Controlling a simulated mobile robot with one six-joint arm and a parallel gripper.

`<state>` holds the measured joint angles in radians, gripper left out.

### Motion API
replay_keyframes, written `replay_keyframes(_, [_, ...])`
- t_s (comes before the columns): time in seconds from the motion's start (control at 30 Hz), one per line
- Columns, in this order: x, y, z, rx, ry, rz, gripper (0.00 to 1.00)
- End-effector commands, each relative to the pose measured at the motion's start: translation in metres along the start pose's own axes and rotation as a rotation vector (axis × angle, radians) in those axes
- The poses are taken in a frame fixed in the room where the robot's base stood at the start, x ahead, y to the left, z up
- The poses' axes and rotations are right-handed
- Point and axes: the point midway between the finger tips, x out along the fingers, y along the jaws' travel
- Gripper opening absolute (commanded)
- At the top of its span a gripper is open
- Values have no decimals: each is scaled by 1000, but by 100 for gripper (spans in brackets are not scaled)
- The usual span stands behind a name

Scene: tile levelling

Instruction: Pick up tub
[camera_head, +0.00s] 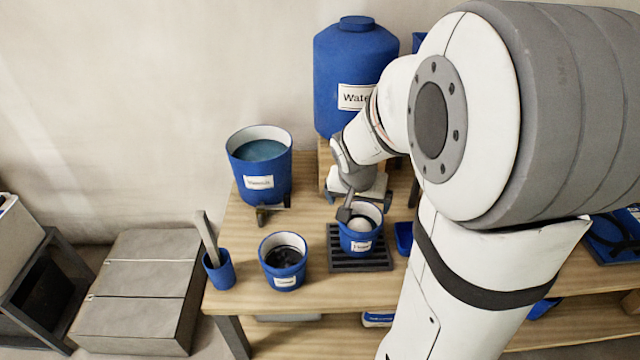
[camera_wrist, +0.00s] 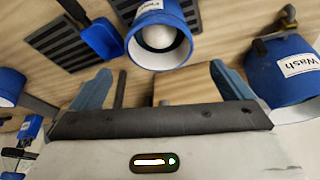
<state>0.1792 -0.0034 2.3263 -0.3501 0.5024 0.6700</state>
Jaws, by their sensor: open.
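The likely tub is a small blue tub (camera_head: 358,241) with a white label and a pale round content, upright on a dark slatted grate (camera_head: 343,266). It also shows at the top of the wrist view (camera_wrist: 158,60), its rim nearest my gripper. A second small blue tub (camera_head: 284,283) with dark content stands to its left on the bench. My gripper (camera_head: 359,197) is open, above and behind the tub on the grate. In the wrist view its two blue-grey fingers (camera_wrist: 165,88) stand wide apart, with no tub between them.
A large blue Water container (camera_head: 345,65) stands on a wooden stand behind. A wash bucket (camera_head: 272,178) with a tap is at the left. A blue cup (camera_head: 220,275) holds a tool. A small blue tray (camera_head: 403,240) lies right of the grate. My arm hides the bench's right side.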

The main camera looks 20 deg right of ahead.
Motion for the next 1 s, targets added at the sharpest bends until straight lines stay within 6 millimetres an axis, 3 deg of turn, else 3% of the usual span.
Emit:
replay_keyframes(0.03, [33, 1, 3, 26, 0, 6, 100])
replay_keyframes(0.2, [69, 2, -2, 82, 11, 10, 100])
replay_keyframes(0.57, [107, 3, -4, 99, 12, 11, 100])
replay_keyframes(0.8, [142, 2, -5, 98, 12, 11, 100])
replay_keyframes(1.0, [153, 2, -6, 99, 15, 9, 100])
